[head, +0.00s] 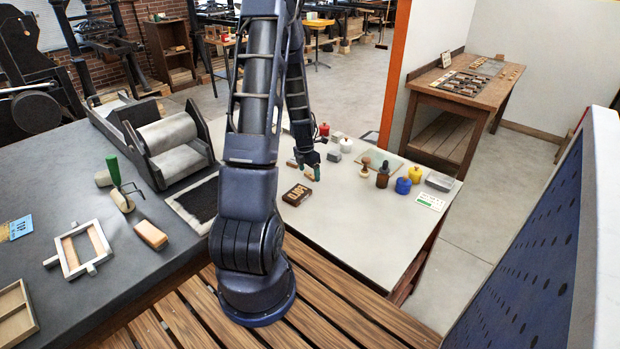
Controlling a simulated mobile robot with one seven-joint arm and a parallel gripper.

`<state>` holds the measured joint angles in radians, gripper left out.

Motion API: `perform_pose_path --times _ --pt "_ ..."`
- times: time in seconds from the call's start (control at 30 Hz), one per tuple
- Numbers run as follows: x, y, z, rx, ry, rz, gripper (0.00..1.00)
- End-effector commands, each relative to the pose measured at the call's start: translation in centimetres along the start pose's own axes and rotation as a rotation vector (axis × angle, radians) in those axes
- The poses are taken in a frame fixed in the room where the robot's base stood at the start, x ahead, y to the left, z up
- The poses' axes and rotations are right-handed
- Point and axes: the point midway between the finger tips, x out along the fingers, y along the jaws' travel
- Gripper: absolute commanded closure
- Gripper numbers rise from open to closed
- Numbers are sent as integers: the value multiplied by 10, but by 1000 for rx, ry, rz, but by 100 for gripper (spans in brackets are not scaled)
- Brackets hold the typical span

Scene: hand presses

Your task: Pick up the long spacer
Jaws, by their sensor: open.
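My gripper (308,173) is open and points down over the pale table, just behind a dark block with light lettering. A small tan wooden piece (291,163) shows beside it, partly hidden by my arm. It may be the long spacer, but it is too small and covered to be sure. I cannot tell whether the jaws are around it or only near it. The dark lettered block (296,195) lies in front of the gripper, apart from it.
To the right stand a wooden-handled stamp (365,167), a brown bottle (383,174), a blue pot (403,186) and a yellow pot (415,174). A red pot (324,129) stands behind. A roller press (170,145) and a tan block (151,234) are on the dark table left.

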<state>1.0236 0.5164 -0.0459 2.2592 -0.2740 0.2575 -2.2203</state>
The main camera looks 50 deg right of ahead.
Motion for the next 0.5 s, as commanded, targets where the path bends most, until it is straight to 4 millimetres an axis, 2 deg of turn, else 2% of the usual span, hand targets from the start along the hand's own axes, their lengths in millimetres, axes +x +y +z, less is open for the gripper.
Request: perform_pose_path --times 0.13,0.4,0.43,0.5 --pt "10 0 0 1 0 0 20" --pt "12 0 0 1 -1 1 20" --pt "12 0 0 1 -1 1 22" --pt "12 0 0 1 -1 1 36"
